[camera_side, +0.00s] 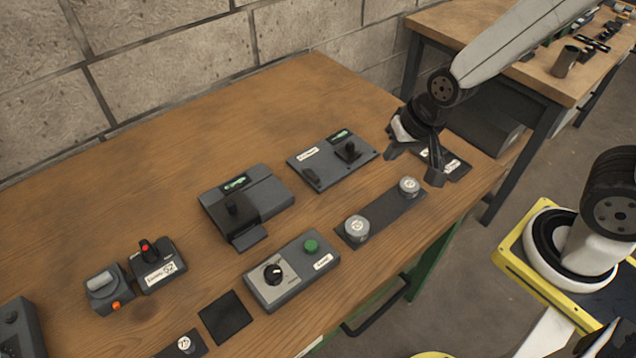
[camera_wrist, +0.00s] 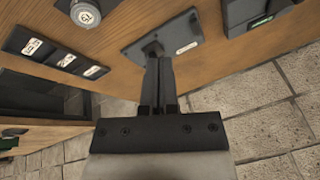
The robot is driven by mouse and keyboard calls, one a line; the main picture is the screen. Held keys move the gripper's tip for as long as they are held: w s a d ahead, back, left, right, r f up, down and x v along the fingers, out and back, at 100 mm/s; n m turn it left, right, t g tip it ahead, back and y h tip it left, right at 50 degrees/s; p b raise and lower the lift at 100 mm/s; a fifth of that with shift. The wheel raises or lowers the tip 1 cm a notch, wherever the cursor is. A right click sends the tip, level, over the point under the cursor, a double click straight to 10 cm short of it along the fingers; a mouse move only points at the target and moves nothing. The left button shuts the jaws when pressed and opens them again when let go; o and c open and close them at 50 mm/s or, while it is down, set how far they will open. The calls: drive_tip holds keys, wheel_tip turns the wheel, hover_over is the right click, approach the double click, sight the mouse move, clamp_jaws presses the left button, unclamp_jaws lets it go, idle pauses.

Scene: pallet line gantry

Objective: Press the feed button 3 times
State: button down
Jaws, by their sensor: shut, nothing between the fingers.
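In the side view, a grey control box (camera_side: 290,281) stands near the front edge of the bench. It carries a green round button (camera_side: 311,246), a black knob (camera_side: 272,273) and a small white label (camera_side: 322,262) whose writing is too small to read surely. The button stands uncovered. My gripper (camera_side: 416,150) is above the far right end of the bench, well apart from the button. In the wrist view its fingers (camera_wrist: 159,62) are together and empty, in front of a panel with a lever (camera_wrist: 152,47). The green button is not visible in the wrist view.
Between the box and my gripper lie a dark strip with two round grey weights (camera_side: 357,228) and a lever panel (camera_side: 331,164). A dark box (camera_side: 245,202) stands farther back. A joystick box (camera_side: 158,268) sits left. A brick wall (camera_side: 180,70) runs behind the bench.

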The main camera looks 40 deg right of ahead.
drive_tip(key=w+a+m+t+y, duration=0.1)
drive_tip(key=w+a+m+t, duration=0.1)
drive_tip(key=a+m, duration=0.65)
drive_tip(key=m+t, duration=0.3)
drive_tip(key=m, duration=0.9)
hover_over(315, 246)
drive_tip(key=shift+f, duration=0.85)
drive_tip(key=shift+f, duration=0.1)
drive_tip(key=shift+f, duration=4.3)
